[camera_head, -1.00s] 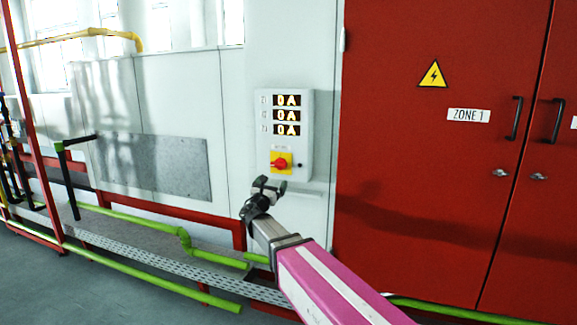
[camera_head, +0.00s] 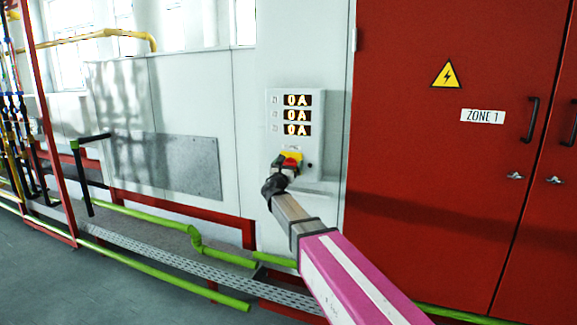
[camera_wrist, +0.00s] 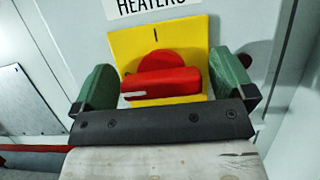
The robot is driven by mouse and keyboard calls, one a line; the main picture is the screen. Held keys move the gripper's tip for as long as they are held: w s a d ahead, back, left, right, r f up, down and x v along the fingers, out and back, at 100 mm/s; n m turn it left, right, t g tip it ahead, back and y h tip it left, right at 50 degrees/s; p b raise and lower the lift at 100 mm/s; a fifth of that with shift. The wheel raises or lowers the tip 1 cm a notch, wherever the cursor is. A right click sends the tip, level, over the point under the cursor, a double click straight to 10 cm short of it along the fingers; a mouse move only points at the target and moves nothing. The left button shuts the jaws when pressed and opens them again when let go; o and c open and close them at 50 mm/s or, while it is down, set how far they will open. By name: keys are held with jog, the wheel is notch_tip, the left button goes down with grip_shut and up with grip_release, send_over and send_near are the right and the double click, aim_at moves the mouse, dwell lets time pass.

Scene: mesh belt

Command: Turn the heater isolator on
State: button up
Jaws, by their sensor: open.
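The heater isolator is a red rotary handle (camera_wrist: 160,84) on a yellow plate (camera_wrist: 195,38), under a label reading "HEATERS" in the wrist view. Its bar lies across the plate, roughly level, with a white mark toward its left end. An "I" is printed above the knob. My gripper (camera_wrist: 168,88) is open, with one green finger on each side of the handle. I cannot tell whether either finger touches it. In the head view the handle (camera_head: 291,160) is partly hidden behind my gripper (camera_head: 282,170).
The isolator sits on a grey panel box (camera_head: 317,130) with several displays reading "0A". A red cabinet (camera_head: 430,150) marked "ZONE 1" stands to the right. Green pipes (camera_head: 150,219) and a perforated tray (camera_head: 150,260) run low along the wall.

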jog(key=c, duration=0.9)
jog(key=shift+m, duration=0.5)
jog(key=m+h, duration=0.1)
jog(key=m, duration=0.1)
jog(key=m+g+h, duration=0.1)
jog(key=m+h, duration=0.1)
jog(key=m, duration=0.1)
jog(key=shift+g, duration=0.3)
jog(key=m+g+h, duration=0.1)
jog(key=m, duration=0.2)
jog(key=m+g, duration=0.1)
jog(key=m, duration=0.2)
jog(key=shift+d+h, duration=0.15)
jog(key=shift+h, duration=0.25)
jog(key=m+g, duration=0.1)
jog(key=m, duration=0.2)
jog(key=m+g, duration=0.1)
jog(key=m, duration=0.1)
jog(key=shift+f+m+h, duration=0.1)
jog(key=shift+m+h, duration=0.2)
jog(key=shift+m, duration=0.1)
jog(key=shift+s+d+f+m+g+y, duration=0.15)
jog(key=shift+m+g, duration=0.4)
jog(key=shift+m, duration=0.6)
jog(key=shift+w+a+m+g+y, duration=0.1)
jog(key=shift+m+g+y, duration=0.15)
jog(key=shift+m+g, duration=0.6)
jog(key=shift+m+t, duration=0.3)
jog(key=shift+m, duration=0.1)
